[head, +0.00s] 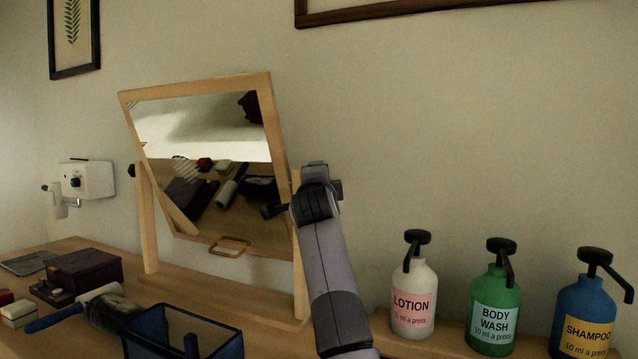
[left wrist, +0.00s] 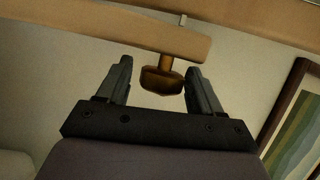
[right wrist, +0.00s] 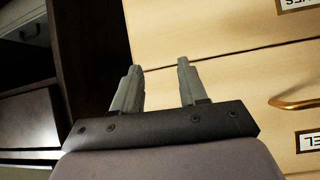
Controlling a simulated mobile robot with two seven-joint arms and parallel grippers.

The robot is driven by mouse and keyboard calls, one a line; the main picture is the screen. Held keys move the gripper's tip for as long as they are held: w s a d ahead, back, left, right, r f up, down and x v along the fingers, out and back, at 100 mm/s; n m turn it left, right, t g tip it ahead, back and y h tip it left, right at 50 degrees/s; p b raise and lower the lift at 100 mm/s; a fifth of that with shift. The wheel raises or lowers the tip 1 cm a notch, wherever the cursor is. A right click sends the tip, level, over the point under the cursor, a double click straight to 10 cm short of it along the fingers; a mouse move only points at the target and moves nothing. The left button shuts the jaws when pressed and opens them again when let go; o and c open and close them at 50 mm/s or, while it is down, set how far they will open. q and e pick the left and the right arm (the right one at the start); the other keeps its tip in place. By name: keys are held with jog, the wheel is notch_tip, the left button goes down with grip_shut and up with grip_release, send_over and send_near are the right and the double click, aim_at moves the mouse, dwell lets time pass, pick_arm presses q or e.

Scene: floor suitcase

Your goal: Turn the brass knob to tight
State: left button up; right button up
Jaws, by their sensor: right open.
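The brass knob (left wrist: 162,80) shows in the left wrist view, on a short stem below a pale wooden bar. My left gripper (left wrist: 160,75) has its two fingers on either side of the knob; a gap shows on the left, and the right finger looks very close to it. In the head view my left gripper (head: 316,190) is at the right post of the tilting wooden mirror (head: 277,120), and the knob is hidden there. My right gripper (right wrist: 158,80) is open and empty, in front of pale wooden drawers (right wrist: 210,30).
Pump bottles of lotion (head: 412,300), body wash (head: 494,312) and shampoo (head: 584,318) stand right of my arm. A blue bin (head: 180,335), a brush (head: 105,308) and a dark box (head: 83,270) are on the table left. A brass drawer handle (right wrist: 300,103) is near my right gripper.

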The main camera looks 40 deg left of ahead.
pick_arm(q)
jog(key=c, duration=0.8)
jog(key=shift+o, duration=0.2)
